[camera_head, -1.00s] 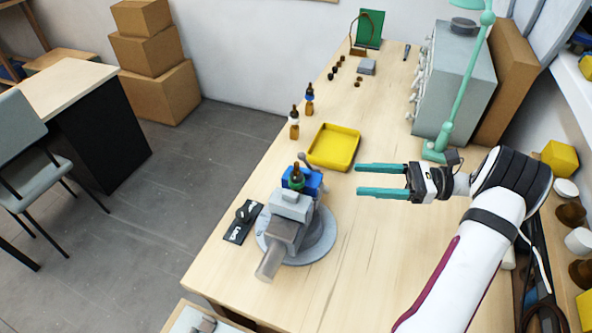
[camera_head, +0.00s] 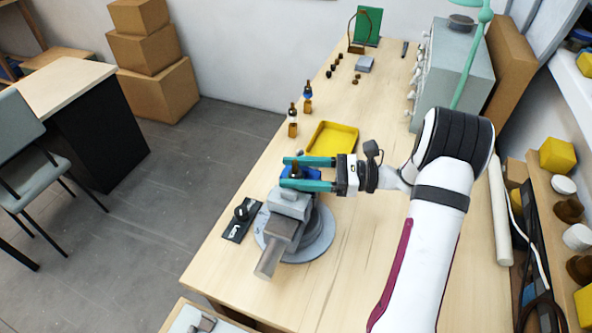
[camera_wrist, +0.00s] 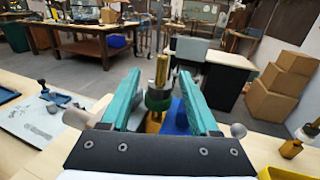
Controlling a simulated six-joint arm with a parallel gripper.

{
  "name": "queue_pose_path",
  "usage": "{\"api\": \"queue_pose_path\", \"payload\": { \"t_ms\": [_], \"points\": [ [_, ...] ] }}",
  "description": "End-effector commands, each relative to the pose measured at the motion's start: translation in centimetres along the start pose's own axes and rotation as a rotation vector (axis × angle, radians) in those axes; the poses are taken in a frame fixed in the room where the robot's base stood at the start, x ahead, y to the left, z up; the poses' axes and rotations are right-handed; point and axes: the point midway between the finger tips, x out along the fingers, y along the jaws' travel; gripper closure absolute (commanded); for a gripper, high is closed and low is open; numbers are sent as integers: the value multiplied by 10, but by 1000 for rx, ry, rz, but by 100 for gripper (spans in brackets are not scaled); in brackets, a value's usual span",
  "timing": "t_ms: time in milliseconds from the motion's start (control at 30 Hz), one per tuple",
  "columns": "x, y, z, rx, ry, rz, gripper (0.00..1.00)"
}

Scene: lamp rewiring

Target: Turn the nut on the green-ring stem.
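The green-ring stem (camera_wrist: 161,70) stands upright in the vise (camera_head: 287,204). In the wrist view its brass-coloured rod rises above the green ring (camera_wrist: 158,103). A greyish collar, possibly the nut (camera_wrist: 160,90), sits just above the ring; its shape is hard to make out. My gripper (camera_head: 285,172) is open, with one teal finger on each side of the stem. In the wrist view, gaps show between the stem and both fingers. In the head view the fingers partly hide the stem and the blue part (camera_head: 300,174) by the vise.
A yellow tray (camera_head: 346,135) lies just behind my gripper. Two other stems, one white-ringed (camera_head: 292,128) and one blue-ringed (camera_head: 307,104), stand farther back near the left edge. The right middle of the bench is clear.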

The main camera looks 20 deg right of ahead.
Motion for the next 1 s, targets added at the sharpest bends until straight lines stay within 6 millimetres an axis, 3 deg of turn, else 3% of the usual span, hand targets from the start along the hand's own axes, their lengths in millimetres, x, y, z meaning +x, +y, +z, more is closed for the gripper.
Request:
{"api": "queue_pose_path", "payload": {
  "t_ms": [33,300,333,567,800,1000],
  "points": [
    [0,0,0,0,0,0,49],
    [0,0,0,0,0,0,97],
    [0,0,0,0,0,0,100],
    [0,-1,0,-2,-2,35,100],
    [1,-2,0,-5,-5,318,100],
    [0,-1,0,-3,0,418,100]
  ]
}}
